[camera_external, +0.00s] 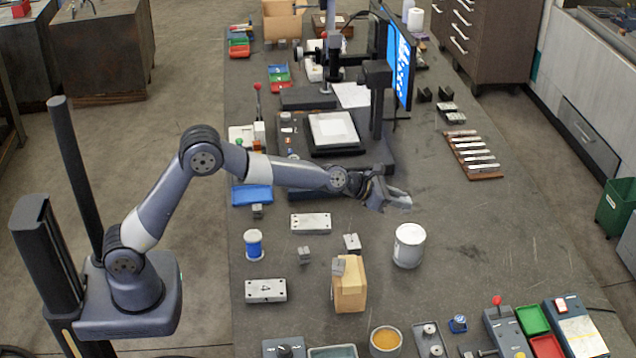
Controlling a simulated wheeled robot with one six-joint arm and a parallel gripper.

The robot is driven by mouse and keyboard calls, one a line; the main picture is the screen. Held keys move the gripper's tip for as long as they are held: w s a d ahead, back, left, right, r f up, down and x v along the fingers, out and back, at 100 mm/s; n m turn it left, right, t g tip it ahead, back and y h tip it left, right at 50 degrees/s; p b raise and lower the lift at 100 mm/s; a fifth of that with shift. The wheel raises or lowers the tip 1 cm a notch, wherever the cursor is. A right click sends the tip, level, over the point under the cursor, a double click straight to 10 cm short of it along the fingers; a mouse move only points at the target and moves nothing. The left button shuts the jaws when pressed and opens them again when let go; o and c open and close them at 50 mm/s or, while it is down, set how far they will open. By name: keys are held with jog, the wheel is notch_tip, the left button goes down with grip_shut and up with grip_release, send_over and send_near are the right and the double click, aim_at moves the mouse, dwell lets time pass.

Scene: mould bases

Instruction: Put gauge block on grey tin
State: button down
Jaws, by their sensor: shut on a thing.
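The grey tin (409,246) is a pale grey cylinder standing upright on the dark bench, right of the middle. My gripper (397,199) reaches in from the left and hangs above the bench, behind the tin in the picture and apart from it. It is shut on a small grey piece, which I take to be the gauge block (402,202). The block's outline blends with the fingers, so its exact shape and tilt cannot be told.
A tan box (351,290) with a small metal block on top stands front left of the tin. Small metal blocks (352,242), mould plates (310,223) and a blue spool (253,244) lie left. The bench right of the tin is clear.

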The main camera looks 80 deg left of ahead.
notch_tip(320, 180, down, 9)
jog(key=b, duration=0.6)
jog(key=shift+b, duration=0.3)
jog(key=shift+f, duration=0.15)
jog(key=c, duration=1.1)
grip_release()
jog(key=b+v, duration=0.1)
jog(key=v, duration=1.1)
jog(key=shift+b, duration=0.4)
